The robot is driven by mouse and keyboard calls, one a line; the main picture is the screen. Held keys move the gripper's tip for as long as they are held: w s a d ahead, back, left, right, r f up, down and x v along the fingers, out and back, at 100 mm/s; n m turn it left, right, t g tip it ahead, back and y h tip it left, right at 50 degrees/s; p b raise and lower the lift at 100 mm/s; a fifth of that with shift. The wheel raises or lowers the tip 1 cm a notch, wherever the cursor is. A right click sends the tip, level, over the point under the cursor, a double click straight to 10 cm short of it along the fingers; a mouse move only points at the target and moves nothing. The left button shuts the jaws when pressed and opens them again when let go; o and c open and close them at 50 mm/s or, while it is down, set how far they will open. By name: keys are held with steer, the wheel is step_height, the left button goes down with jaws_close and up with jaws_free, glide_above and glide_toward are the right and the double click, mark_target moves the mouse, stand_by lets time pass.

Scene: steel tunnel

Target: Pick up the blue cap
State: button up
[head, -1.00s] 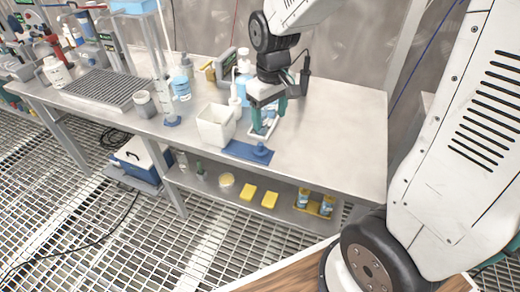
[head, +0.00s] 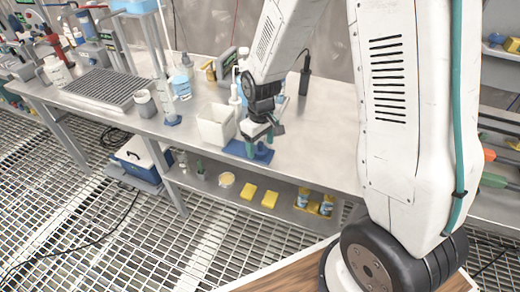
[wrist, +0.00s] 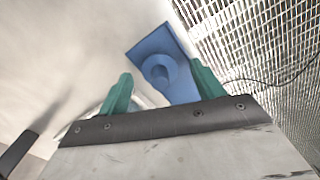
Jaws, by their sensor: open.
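The blue cap (wrist: 160,72) is a round blue piece with a raised hub on a flat blue mat (wrist: 149,43) in the wrist view. The mat shows in the head view too (head: 235,148), near the bench's front edge. My gripper (wrist: 161,70) is open and empty, with its green fingers left and right of the cap in the picture. In the head view my gripper (head: 259,146) hangs over the mat and largely hides the cap. I cannot tell the exact height between fingertips and cap.
A white square bin (head: 215,126) stands just left of my gripper. A grey cup (head: 144,103) and a drain rack (head: 100,90) are farther left. The bench top (head: 320,140) is clear to the right. Yellow sponges (head: 269,199) lie on the shelf below.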

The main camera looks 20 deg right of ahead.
steer(key=shift+f, duration=0.1)
steer(key=c, duration=1.1)
steer(key=shift+o, duration=0.2)
